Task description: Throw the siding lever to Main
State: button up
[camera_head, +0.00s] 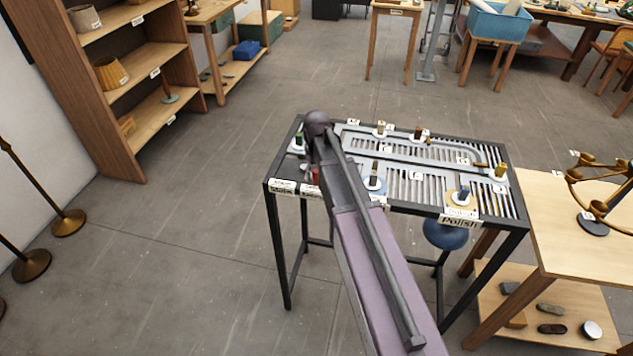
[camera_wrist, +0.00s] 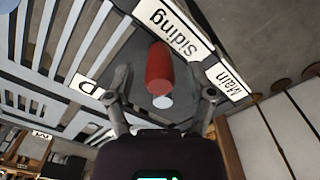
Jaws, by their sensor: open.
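The siding lever (camera_wrist: 159,68) is a red cylinder with a pale end, in the middle of the wrist view. A white "Siding" label (camera_wrist: 174,27) is just beyond it, and a "Main" label (camera_wrist: 229,80) is to its right. The lever appears nearer the Siding label; its pivot is hidden. My gripper (camera_wrist: 163,88) is open, with one finger on each side of the lever; I cannot tell whether either touches it. In the head view, a bit of red lever (camera_head: 316,177) shows beside my arm at the left front of the track table (camera_head: 400,207).
The table top carries slatted grey tracks and several small pegs, among them a blue one (camera_head: 464,193) by the "Polish" label (camera_head: 459,221).

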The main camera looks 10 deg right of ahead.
jog(key=shift+f+b, duration=0.6)
jog(key=shift+f, duration=0.3)
grip_shut()
